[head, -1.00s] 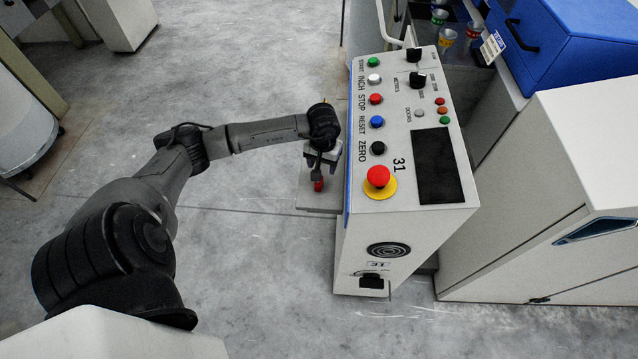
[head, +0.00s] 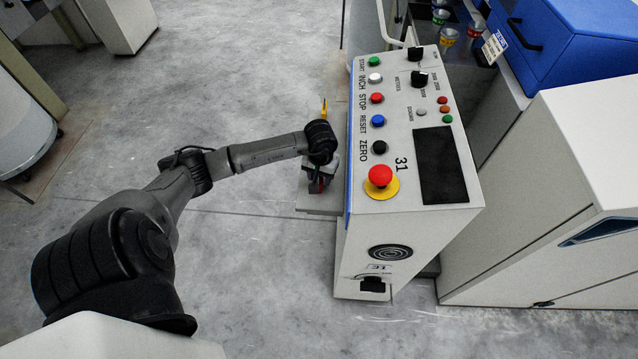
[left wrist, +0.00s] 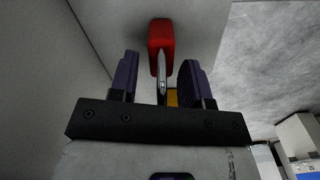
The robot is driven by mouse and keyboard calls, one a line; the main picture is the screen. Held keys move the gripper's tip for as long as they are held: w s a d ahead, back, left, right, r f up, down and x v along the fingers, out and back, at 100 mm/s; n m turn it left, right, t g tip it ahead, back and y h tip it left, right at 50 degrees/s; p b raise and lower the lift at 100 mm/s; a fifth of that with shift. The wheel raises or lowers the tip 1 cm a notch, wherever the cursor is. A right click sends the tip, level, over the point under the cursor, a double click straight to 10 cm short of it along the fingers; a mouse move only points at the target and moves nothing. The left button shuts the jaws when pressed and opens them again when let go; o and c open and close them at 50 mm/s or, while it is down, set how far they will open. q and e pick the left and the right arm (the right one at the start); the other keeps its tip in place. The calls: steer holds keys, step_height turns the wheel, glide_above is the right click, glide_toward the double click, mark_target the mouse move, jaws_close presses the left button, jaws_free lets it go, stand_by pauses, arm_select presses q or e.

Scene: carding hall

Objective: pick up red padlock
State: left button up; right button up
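The red padlock (left wrist: 161,36) lies on a small grey shelf (left wrist: 200,20) in the left wrist view, its metal shackle toward my gripper. In the left wrist view my left gripper (left wrist: 158,72) is open. Its two dark fingers stand apart on either side of the shackle, with a visible gap on each side. The red body is beyond the fingertips. My right gripper is in neither view.
The control console (head: 400,215) with buttons and a red emergency stop (head: 380,176) stands close right of my gripper. The shelf (head: 312,203) is at its left side. A yellow item (head: 324,108) shows behind my wrist. Open floor (head: 240,260) lies left.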

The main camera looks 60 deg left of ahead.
arm_select(q)
jaws_close()
